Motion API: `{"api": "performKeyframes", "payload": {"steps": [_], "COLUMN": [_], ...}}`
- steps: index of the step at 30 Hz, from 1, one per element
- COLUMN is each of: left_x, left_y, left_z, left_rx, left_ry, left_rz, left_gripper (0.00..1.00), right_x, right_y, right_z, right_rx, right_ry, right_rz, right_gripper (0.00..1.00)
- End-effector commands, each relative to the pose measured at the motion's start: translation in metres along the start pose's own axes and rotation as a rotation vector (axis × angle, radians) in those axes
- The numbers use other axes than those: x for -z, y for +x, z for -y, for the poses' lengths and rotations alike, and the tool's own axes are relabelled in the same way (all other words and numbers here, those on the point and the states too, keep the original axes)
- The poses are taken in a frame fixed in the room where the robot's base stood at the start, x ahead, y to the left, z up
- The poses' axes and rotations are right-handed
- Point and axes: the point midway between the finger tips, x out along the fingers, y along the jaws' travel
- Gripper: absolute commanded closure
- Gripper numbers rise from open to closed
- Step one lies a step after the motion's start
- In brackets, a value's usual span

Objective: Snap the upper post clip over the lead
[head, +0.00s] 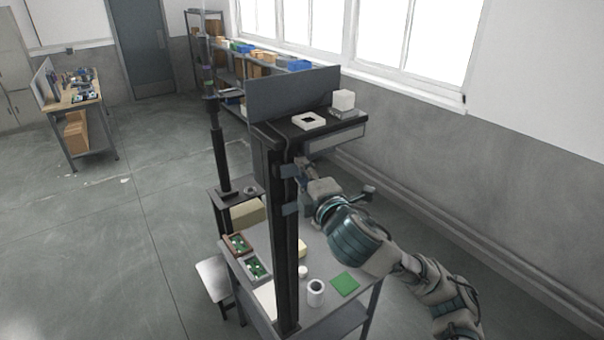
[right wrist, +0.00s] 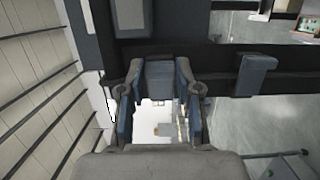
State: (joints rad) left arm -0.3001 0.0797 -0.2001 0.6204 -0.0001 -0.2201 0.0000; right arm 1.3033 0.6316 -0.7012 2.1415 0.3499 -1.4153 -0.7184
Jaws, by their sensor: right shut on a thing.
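The upper post clip (head: 287,171) is a blue-grey block on the dark upright post (head: 285,240). My right gripper (head: 303,172) reaches it from the right side of the post. In the right wrist view the post (right wrist: 215,55) runs across the picture, and the gripper's two fingers stand on either side of the upper clip (right wrist: 159,82), shut on it. A second, lower clip (head: 290,209) sits below on the same post and also shows in the wrist view (right wrist: 257,75). I cannot make out the lead or whether the clip is closed. My left gripper is not in view.
A grey workbench (head: 320,247) stands below, with a white cup (head: 316,292), a green mat (head: 345,285) and trays of green boards (head: 257,268). A dark top shelf (head: 300,137) carries white blocks. Open floor lies to the left.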

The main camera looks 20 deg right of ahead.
Motion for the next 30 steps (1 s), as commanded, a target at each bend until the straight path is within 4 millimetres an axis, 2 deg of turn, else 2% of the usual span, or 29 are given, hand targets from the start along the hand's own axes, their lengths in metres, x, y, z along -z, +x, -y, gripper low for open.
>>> {"api": "performKeyframes", "payload": {"steps": [6,15,16,18,19,30], "left_x": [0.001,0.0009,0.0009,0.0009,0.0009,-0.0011], "left_y": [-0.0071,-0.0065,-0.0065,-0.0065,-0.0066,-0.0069], "left_z": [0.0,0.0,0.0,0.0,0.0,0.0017], "left_rx": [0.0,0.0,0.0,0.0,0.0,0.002], "left_ry": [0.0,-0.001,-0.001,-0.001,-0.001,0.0], "left_rz": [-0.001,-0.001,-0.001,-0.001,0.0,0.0], "left_gripper": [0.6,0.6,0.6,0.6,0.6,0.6], "right_x": [-0.0041,-0.0037,-0.0037,-0.0035,-0.0035,-0.0034], "right_y": [0.0076,0.0081,0.0081,0.0081,0.008,0.0009], "right_z": [0.0028,0.0039,0.0039,0.0038,0.0036,0.0007], "right_rx": [0.009,0.009,0.009,0.009,0.008,0.002], "right_ry": [0.0,0.0,0.0,0.0,0.0,0.0], "right_rz": [-0.115,-0.125,-0.125,-0.125,-0.125,-0.127], "right_gripper": [1.0,1.0,0.65,0.47,0.42,0.42]}}
